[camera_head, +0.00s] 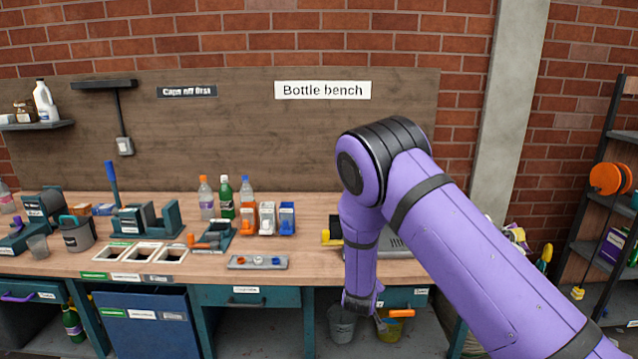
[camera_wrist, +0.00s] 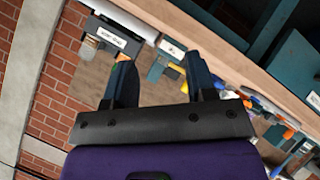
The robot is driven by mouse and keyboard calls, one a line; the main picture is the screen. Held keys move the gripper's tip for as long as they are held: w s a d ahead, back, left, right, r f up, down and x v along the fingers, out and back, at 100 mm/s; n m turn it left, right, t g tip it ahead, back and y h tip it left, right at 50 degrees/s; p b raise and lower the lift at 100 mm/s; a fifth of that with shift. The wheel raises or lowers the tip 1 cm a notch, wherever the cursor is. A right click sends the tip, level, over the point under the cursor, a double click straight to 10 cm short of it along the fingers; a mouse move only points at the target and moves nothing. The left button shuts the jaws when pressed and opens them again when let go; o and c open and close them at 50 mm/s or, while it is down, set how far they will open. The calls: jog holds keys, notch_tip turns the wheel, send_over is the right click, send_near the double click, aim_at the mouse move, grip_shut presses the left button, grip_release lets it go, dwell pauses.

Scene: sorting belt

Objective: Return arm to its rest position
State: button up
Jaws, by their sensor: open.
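My gripper (camera_wrist: 157,68) shows in the wrist view with its two dark fingers wide apart and nothing between them. In the head view my purple arm rises from the lower right, bends at a raised elbow, and hangs down in front of the right part of the bench (camera_head: 310,262). My wrist end is at about the height of the drawers there. The fingers cannot be made out in that view.
Bottles (camera_head: 226,198), colored dispensers (camera_head: 266,219) and a small tray of caps (camera_head: 257,262) stand on the bench. A grey bucket (camera_head: 342,325) and a yellow one (camera_head: 390,327) are below, near my wrist. A shelf rack (camera_head: 592,250) stands at the right.

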jog(key=s+d+r+m+g+y, duration=0.15)
jog(key=s+r, duration=0.25)
jog(key=r, duration=0.7)
jog(key=s+d+r+m+g+y, duration=0.15)
jog(key=s+r, duration=0.25)
jog(key=r, duration=0.7)
jog(key=s+d+r+y, duration=0.3)
jog(key=s+r, duration=0.2)
jog(key=r, duration=0.5)
jog(key=s+d+r+m, duration=0.1)
jog(key=s+d+r, duration=0.2)
jog(key=s, duration=0.7)
jog(key=s+d+r+g+h, duration=0.1)
jog(key=s+d+r, duration=0.2)
jog(key=s, duration=0.8)
jog(key=s+d+r+m+g+h, duration=0.1)
jog(key=s+d+r, duration=0.2)
jog(key=s, duration=0.7)
jog(key=shift+s+d+r+m, duration=0.2)
jog(key=shift+d+r+m, duration=0.15)
jog(key=shift+r, duration=0.25)
